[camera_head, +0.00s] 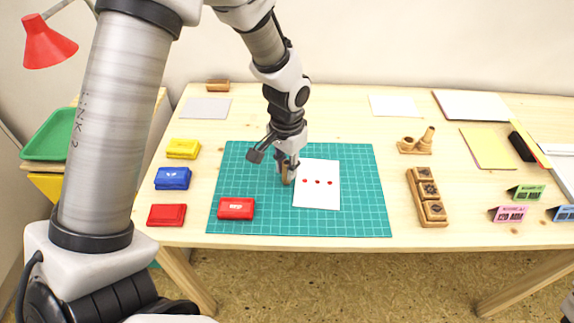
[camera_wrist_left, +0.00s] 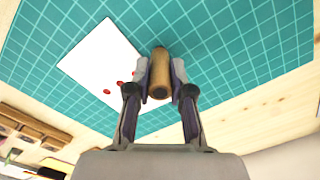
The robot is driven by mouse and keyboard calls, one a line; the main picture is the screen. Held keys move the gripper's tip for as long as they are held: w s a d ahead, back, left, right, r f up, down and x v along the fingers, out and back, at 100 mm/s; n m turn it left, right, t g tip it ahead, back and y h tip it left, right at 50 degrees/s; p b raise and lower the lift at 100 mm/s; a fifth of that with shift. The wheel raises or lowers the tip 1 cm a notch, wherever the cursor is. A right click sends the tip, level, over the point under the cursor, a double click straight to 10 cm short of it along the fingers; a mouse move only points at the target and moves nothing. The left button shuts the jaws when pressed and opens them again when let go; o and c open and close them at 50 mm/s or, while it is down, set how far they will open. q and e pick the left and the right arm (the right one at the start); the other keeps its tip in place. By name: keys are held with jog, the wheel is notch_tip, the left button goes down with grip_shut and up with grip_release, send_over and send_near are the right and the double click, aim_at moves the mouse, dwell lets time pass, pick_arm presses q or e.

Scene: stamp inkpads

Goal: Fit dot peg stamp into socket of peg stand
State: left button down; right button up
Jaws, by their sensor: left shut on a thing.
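My left gripper (camera_head: 287,168) is shut on a wooden peg stamp (camera_head: 286,177), holding it over the green mat just left of the white card. In the left wrist view the brown cylindrical stamp (camera_wrist_left: 160,75) sits between the two fingers. The wooden peg stand (camera_head: 414,148) is at the back right of the mat. A peg leans up at its right side, and a round socket shows at its left.
The white card (camera_head: 318,198) carries three red dots. A red inkpad (camera_head: 236,209) lies on the mat (camera_head: 355,220). Yellow (camera_head: 183,148), blue (camera_head: 172,178) and red (camera_head: 166,215) inkpads stand left. A wooden block stamp tray (camera_head: 427,197) stands right. The table between mat and peg stand is clear.

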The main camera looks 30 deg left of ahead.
pick_arm(q)
jog(key=shift+s+f, duration=0.1)
jog(key=c, duration=1)
grip_release()
jog(key=shift+c, duration=0.2)
